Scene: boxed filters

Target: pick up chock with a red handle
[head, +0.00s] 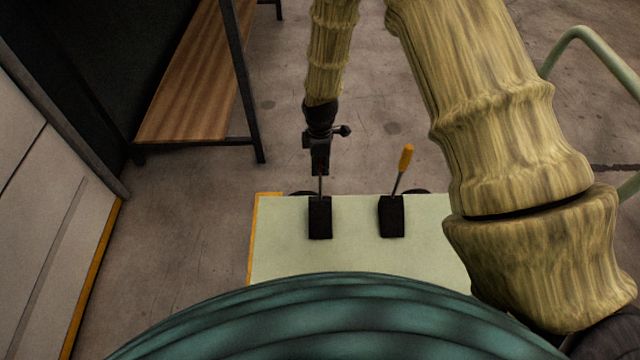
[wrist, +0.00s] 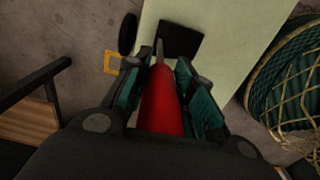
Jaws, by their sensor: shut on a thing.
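The chock with a red handle is a black block (head: 320,218) with a thin upright rod, on the pale green surface in the head view. Its red handle (wrist: 163,102) fills the space between my fingers in the wrist view, and its black block (wrist: 181,40) shows beyond. My gripper (head: 320,172) is above the block, shut on the red handle. In the head view the handle is mostly hidden by the gripper. The block appears to rest on the surface; I cannot tell if there is a gap under it.
A second black chock (head: 392,216) with a yellow handle (head: 406,157) stands just to the right. The pale green surface (head: 285,262) has a yellow left edge. A wooden bench (head: 190,85) is at the back left. A pale green rail (head: 590,38) is at the right.

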